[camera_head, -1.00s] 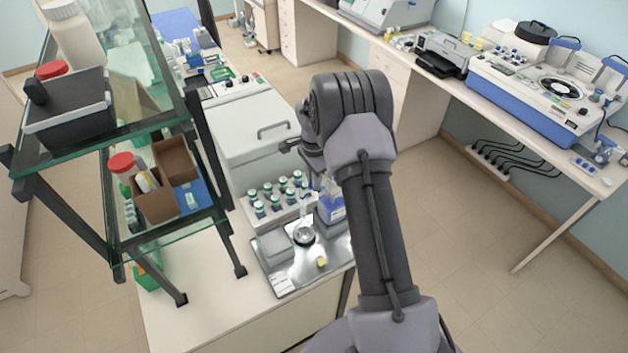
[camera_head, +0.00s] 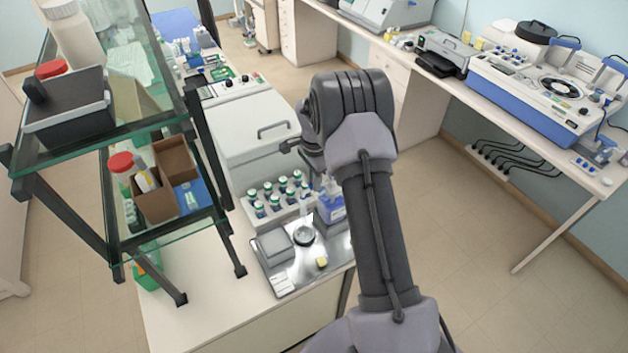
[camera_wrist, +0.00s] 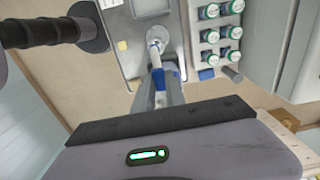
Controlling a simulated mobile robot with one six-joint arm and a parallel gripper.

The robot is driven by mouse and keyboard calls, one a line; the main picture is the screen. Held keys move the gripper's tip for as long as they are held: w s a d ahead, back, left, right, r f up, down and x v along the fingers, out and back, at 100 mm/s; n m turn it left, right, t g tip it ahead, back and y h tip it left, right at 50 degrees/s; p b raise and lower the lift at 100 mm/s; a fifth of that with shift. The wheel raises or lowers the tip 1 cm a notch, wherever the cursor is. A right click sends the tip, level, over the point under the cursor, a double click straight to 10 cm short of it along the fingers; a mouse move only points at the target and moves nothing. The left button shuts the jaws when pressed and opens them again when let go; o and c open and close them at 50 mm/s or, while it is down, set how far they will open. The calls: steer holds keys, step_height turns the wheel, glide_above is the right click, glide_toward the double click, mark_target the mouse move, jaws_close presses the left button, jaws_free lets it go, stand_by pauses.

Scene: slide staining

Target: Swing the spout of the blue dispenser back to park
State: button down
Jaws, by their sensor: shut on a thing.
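The blue dispenser (camera_head: 332,206) stands at the back right of a steel tray (camera_head: 284,283), partly hidden by my arm. Its pale spout (camera_head: 305,207) hangs over a round dish (camera_head: 304,235) on the tray. In the wrist view the spout (camera_wrist: 155,53) points up the picture to the dish (camera_wrist: 157,34). My gripper (camera_wrist: 160,78) is shut on the spout of the dispenser, near its blue part. The fingers hide much of the dispenser, so the exact contact cannot be made out. In the head view my arm hides most of the gripper.
A rack of several green-capped bottles (camera_head: 279,196) stands just behind the tray. A glass shelf unit (camera_head: 150,240) stands to the left. A white lidded machine (camera_head: 250,130) is behind.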

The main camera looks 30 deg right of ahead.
steer(key=s+d+n+b, duration=0.3)
steer(key=s+d+n, duration=0.3)
steer(key=n, duration=1.1)
steer(key=shift+s+d+n+b, duration=0.3)
steer(key=shift+s+d+n, duration=0.1)
steer(key=shift+d, duration=0.35)
steer(key=c, duration=1.4)
jaws_free()
steer(key=shift+o, duration=0.2)
step_height(320, 180, up, 18)
steer(key=shift+f+p, duration=0.25)
steer(key=shift+p, duration=0.2)
